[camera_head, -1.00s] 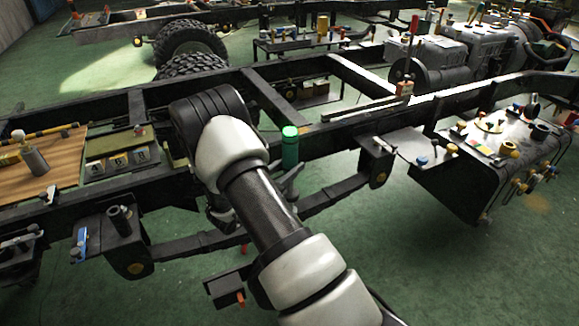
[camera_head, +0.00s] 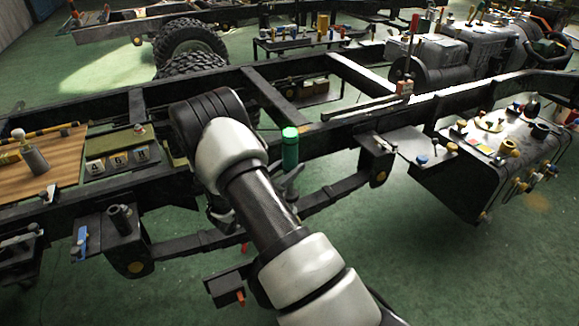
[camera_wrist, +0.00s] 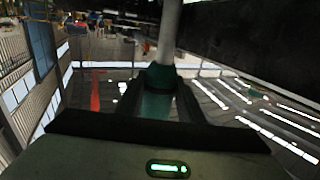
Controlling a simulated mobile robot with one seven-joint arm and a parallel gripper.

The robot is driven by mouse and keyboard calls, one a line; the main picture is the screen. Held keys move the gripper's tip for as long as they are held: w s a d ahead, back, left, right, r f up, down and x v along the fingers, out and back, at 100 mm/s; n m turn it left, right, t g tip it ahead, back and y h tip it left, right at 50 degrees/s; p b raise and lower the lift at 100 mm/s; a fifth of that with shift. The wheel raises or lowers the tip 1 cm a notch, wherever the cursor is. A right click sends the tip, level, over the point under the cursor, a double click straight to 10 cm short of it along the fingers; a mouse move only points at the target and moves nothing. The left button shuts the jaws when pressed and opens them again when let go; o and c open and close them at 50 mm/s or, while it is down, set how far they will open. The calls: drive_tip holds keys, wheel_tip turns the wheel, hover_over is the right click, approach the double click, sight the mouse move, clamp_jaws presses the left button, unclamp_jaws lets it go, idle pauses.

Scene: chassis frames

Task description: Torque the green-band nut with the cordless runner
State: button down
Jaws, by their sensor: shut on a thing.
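My gripper (camera_wrist: 160,100) is shut on a dark green body (camera_wrist: 156,88) in the wrist view, apparently the cordless runner, with a pale grey shaft (camera_wrist: 170,30) beyond it. A small lit green display (camera_wrist: 168,168) shows at the bottom of that view. In the head view my arm hides most of the gripper. An upright green cylinder (camera_head: 290,152) with a glowing green top stands out beside my arm at the near chassis rail; I cannot tell whether it is part of the held tool. I cannot make out the green-band nut.
The near black chassis rail (camera_head: 340,130) runs across the view. A wooden board (camera_head: 55,165) lies at left. A bracket with a dark post (camera_head: 120,220) sits at lower left. A dark box with several coloured fittings (camera_head: 480,145) is at right. Green floor is open at lower right.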

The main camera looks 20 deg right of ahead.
sight(285, 148)
drive_tip(key=shift+s+f, duration=0.1)
drive_tip(key=shift+f, duration=0.25)
idle(1.9)
drive_tip(key=shift+r, duration=0.15)
idle(0.5)
drive_tip(key=shift+r+p, duration=0.9)
drive_tip(key=shift+r, duration=0.75)
drive_tip(key=shift+r+p, duration=1.55)
drive_tip(key=shift+r, duration=1)
drive_tip(key=shift+w, duration=0.2)
